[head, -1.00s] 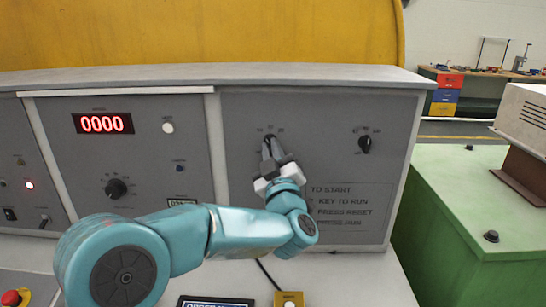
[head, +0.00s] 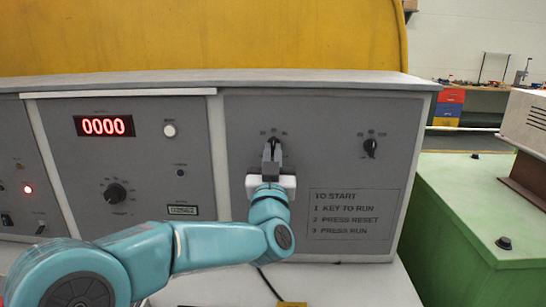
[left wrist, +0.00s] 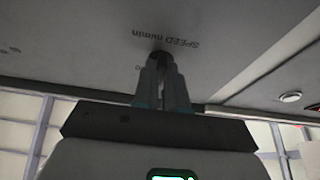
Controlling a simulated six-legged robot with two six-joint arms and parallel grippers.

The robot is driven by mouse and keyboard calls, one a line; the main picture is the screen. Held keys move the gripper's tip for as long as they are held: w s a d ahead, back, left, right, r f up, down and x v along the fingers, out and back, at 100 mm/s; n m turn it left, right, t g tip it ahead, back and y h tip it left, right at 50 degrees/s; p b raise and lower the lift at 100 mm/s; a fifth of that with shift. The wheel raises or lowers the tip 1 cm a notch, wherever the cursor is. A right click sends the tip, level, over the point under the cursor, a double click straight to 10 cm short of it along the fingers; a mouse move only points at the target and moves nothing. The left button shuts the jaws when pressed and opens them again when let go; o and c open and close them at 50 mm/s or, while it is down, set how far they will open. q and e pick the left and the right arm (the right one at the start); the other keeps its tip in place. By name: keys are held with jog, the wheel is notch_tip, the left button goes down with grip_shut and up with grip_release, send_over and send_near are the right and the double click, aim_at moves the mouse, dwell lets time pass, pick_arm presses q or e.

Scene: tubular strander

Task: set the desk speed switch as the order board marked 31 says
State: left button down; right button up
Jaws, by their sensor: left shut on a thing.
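The speed switch (head: 273,142) is a dark knob on the right-hand grey desk panel (head: 320,160), with small position marks around its top. My left gripper (head: 272,150) is shut on this knob, its fingers pointing up at it. The left wrist view also shows the fingers (left wrist: 162,80) closed around the dark knob (left wrist: 160,57), under an upside-down label reading SPEED m/min. The fingers hide most of the knob, so its setting is hard to read. No order board marked 31 is readable. My right gripper is not in view.
A second black knob (head: 370,148) sits to the right on the same panel, above printed start instructions (head: 350,215). The left panel has a red 0000 display (head: 104,126) and another knob (head: 116,193). A green cabinet (head: 470,210) stands at the right.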

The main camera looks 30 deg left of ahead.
pick_arm(q)
jog(key=shift+s+r, duration=0.1)
jog(key=shift+r, duration=0.3)
jog(key=c, duration=1.2)
grip_release()
jog(key=shift+f, duration=0.3)
jog(key=shift+s+d+f, duration=0.15)
jog(key=shift+d+f, duration=0.05)
jog(key=shift+f, duration=0.1)
jog(key=b+v, duration=0.3)
jog(key=v, duration=1.2)
jog(key=shift+s+d+r+b, duration=0.1)
jog(key=shift+s+r+b, duration=0.05)
jog(key=shift+s+b, duration=0.15)
